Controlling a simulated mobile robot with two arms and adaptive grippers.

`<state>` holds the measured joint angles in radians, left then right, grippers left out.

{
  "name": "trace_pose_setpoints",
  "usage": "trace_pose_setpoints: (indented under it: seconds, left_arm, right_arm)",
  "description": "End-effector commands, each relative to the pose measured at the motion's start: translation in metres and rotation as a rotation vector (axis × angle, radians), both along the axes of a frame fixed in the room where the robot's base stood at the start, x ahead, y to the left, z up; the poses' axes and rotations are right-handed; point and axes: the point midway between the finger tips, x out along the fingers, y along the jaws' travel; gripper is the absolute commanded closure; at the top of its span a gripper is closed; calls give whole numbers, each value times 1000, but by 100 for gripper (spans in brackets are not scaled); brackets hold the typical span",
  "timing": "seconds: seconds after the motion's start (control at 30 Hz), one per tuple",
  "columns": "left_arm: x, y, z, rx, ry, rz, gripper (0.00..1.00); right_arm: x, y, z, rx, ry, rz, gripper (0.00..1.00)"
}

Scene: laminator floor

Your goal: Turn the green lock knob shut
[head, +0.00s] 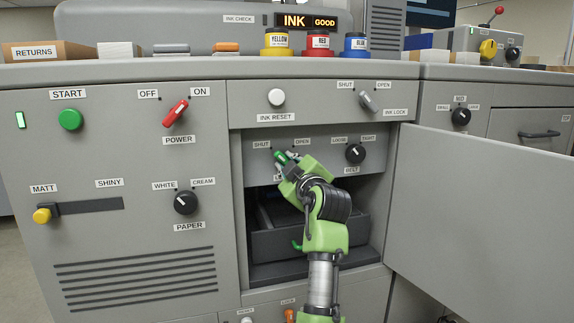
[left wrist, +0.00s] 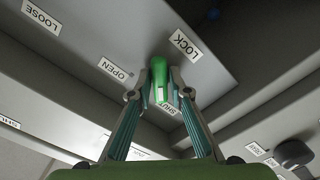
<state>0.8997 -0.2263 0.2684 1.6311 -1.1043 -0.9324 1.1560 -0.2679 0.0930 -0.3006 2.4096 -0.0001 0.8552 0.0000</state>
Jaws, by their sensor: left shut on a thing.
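The green lock knob (head: 280,156) is on the panel inside the open bay, between the SHUT label (head: 262,144) and the OPEN label (head: 302,141). My left gripper (head: 286,160) is at the knob and covers part of it. In the left wrist view the green knob (left wrist: 164,75) stands between the two fingers of my left gripper (left wrist: 160,88), which are shut on it. There its white-marked end lies close to the SHUT label (left wrist: 169,108), and the OPEN label (left wrist: 114,68) is off to the left. My right gripper is not in view.
The bay door (head: 480,205) stands open on the right. A black belt knob (head: 355,153) sits right of my gripper on the same panel. A dark tray (head: 275,245) is below. The ink lock knob (head: 367,100) is above the bay.

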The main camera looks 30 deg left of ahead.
Motion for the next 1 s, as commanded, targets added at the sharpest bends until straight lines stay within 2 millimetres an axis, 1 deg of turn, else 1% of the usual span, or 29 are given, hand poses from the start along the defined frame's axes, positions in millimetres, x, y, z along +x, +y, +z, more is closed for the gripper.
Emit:
trace_pose_setpoints:
  seconds: [0.03, 0.17, 0.2, 0.23, 0.6, 0.77, 0.87, 1.0]
  left_arm:
    - [0, 0, -3, -4, 4, 0, 100]
    - [0, 0, -2, -4, 4, 0, 100]
    - [0, 0, -2, -4, 4, 0, 74]
    - [0, 0, -2, -4, 4, 0, 67]
    - [0, 0, -1, -1, 1, 0, 66]
    - [0, 0, 0, 6, 8, 1, 66]
    - [-1, 1, 2, 38, 45, 2, 66]
    - [-1, 2, 4, 143, 167, 2, 66]
  right_arm:
    - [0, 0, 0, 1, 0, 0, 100]
    - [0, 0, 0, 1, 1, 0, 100]
    - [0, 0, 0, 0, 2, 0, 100]
    - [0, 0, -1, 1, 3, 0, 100]
    - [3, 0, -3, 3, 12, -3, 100]
    - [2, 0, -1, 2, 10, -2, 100]
    - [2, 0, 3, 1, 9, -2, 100]
    - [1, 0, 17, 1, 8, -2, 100]
